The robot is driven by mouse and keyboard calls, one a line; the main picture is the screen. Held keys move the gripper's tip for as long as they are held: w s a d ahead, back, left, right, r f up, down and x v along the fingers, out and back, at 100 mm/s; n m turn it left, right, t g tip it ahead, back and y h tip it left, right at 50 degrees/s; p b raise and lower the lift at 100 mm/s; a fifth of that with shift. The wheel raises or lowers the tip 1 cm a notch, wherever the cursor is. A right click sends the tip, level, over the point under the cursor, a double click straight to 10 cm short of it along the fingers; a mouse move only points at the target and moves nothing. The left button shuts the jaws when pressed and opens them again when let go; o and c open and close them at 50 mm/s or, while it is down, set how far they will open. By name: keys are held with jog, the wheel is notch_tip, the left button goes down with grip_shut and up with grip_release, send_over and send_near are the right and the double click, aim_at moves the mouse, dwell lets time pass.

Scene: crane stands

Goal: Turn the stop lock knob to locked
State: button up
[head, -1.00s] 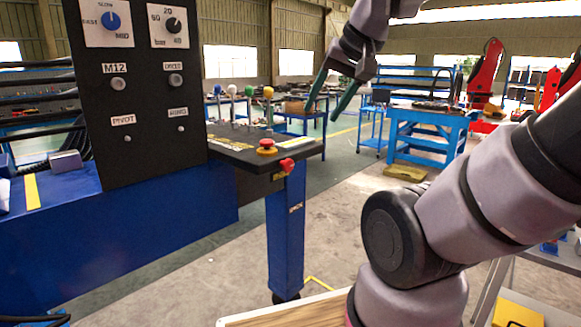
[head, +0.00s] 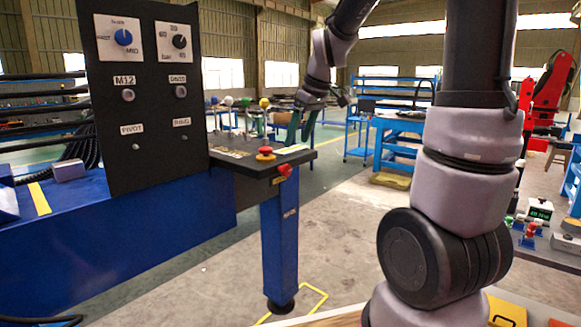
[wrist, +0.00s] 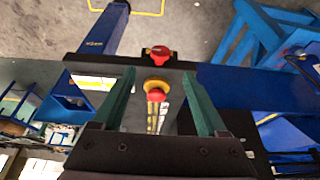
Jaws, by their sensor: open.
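The black console shelf (head: 225,146) carries a red mushroom button on a yellow base (head: 265,153). A red knob (head: 285,170) sticks out of the shelf's front edge below it. I cannot tell for certain which is the stop lock knob; no label on either is readable. My gripper (head: 299,138) has green fingers, is open and empty, and points down over the shelf's right end. In the wrist view, the mushroom button (wrist: 155,86) appears between the fingers of my gripper (wrist: 158,73), and the red knob (wrist: 160,54) lies just beyond the tips. No contact shows.
A black upright panel (head: 150,100) with dials rises left of the shelf. Several ball-topped levers (head: 245,102) stand at the shelf's back. A blue leg (head: 280,240) supports the shelf. Floor to the right (head: 340,220) is clear up to blue workbenches (head: 400,150).

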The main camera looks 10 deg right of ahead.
aim_at(288, 169)
jog(key=x, duration=0.9)
jog(key=shift+w+a+f, duration=0.1)
jog(key=shift+f, duration=0.3)
grip_shut()
